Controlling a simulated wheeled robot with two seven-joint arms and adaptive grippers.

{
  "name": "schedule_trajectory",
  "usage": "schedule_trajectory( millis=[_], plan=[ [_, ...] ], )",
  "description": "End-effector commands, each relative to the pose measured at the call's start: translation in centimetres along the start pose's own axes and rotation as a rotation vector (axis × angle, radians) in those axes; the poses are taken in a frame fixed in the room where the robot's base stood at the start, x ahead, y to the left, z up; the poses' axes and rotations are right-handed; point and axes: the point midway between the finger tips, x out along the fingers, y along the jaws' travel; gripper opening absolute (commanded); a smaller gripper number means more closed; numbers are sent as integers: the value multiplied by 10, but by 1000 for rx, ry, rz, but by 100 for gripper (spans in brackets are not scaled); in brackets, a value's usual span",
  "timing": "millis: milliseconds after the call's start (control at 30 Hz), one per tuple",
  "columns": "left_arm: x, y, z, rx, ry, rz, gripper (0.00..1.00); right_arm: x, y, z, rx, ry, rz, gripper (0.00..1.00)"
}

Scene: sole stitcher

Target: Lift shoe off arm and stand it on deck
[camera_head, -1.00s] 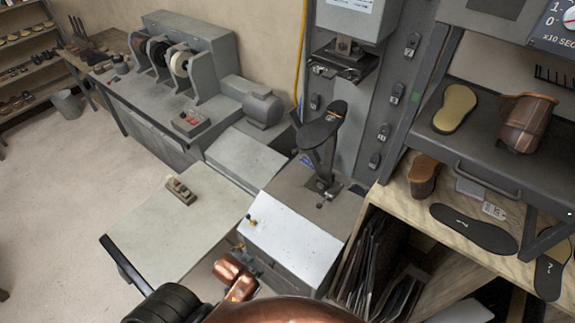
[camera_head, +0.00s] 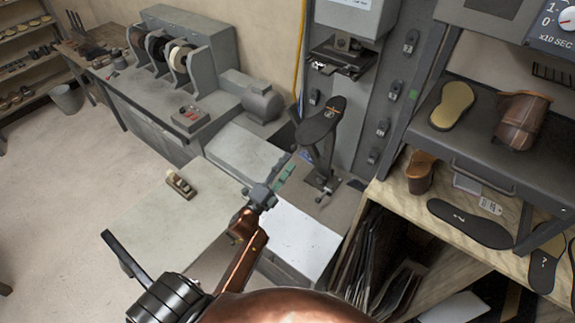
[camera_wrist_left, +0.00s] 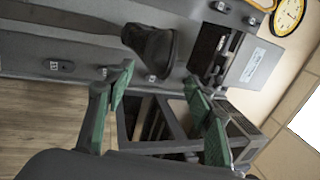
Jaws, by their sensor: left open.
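The dark shoe (camera_head: 321,121) sits sole up on top of the upright metal arm (camera_head: 323,166) of the stitcher, at the upper middle of the head view. In the left wrist view the shoe (camera_wrist_left: 150,47) shows beyond and above the fingers, apart from them. My left gripper (camera_head: 283,172) is open and empty, with green finger pads, below and left of the shoe in the head view; its spread fingers also show in the left wrist view (camera_wrist_left: 160,100). A pale flat top (camera_head: 135,222) lies left of my left gripper; I cannot tell which surface is the deck. My right gripper is not in view.
The stitcher's head (camera_head: 343,58) overhangs behind the shoe. A bench with grinding wheels and a grey motor (camera_head: 262,103) stands at the left. A shelf (camera_head: 470,165) at the right holds soles and a brown leather piece (camera_head: 522,120). The pale top is mostly clear, with a small tool (camera_head: 180,185).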

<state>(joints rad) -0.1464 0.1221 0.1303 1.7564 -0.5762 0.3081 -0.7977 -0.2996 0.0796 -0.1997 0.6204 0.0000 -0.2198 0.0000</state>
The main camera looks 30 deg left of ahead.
Motion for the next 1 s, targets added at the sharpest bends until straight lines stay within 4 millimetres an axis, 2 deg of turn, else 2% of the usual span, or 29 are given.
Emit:
schedule_trajectory(
  millis=[267,800,1000],
  plan=[
    [17,-3,-4,17,18,-16,49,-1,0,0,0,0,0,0],
    [78,-3,-5,15,17,-14,49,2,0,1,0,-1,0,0],
    [94,-3,-5,15,17,-14,49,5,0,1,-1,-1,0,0]
  ],
)
